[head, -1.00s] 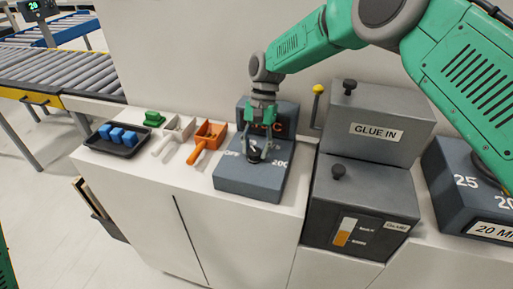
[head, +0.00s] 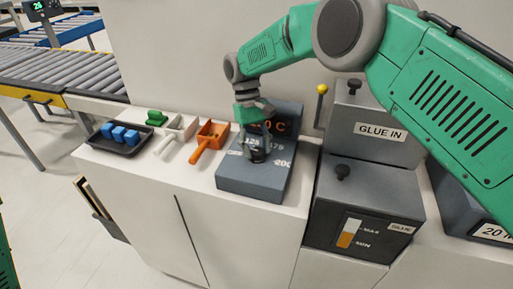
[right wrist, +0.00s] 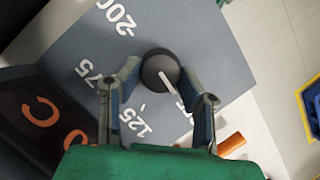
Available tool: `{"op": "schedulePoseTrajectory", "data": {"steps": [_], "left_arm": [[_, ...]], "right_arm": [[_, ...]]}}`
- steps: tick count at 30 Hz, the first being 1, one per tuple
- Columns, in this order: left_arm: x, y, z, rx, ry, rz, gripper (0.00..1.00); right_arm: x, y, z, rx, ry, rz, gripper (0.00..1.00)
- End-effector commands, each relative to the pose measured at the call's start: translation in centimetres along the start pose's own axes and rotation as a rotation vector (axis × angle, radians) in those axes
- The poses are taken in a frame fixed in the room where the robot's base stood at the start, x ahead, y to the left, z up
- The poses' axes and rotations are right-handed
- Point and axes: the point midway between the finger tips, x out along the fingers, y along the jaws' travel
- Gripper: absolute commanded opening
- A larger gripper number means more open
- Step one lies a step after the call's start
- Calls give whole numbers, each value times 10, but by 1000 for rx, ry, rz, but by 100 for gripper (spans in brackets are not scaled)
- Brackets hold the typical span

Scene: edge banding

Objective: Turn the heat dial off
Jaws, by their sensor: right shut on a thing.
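The heat dial is a round dark knob (right wrist: 160,70) with a light pointer line, on top of a blue-grey control box (head: 248,184). In the right wrist view the pointer runs from the knob toward the lower right, between the 125 mark and a mark hidden by a finger. My right gripper (right wrist: 160,85) has its fingers on both sides of the knob and is shut on it. In the head view the gripper (head: 258,150) comes down over the dial and hides most of it. The display behind it is partly covered, with "0 C" showing. My left gripper is not in view.
A black tray with blue blocks (head: 119,146), a white scoop (head: 174,138) and an orange scoop (head: 207,142) stand left of the box. The glue unit (head: 370,190) with a yellow-tipped lever (head: 321,89) stands close on the right.

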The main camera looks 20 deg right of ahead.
Motion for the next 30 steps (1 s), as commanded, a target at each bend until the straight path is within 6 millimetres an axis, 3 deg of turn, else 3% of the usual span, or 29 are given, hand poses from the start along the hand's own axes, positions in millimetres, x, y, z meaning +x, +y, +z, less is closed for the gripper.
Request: {"op": "schedulePoseTrajectory", "data": {"steps": [21, 22, 23, 30], "left_arm": [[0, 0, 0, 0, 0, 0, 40], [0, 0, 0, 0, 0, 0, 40], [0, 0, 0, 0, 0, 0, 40], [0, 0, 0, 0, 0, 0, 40]], "right_arm": [[-2, 0, 0, -65, 3, 28, 4], [-2, 0, 0, -65, 3, 28, 43], [-2, 0, 0, -65, 3, 27, 53], [-1, 0, 0, -64, 1, 27, 53]]}}
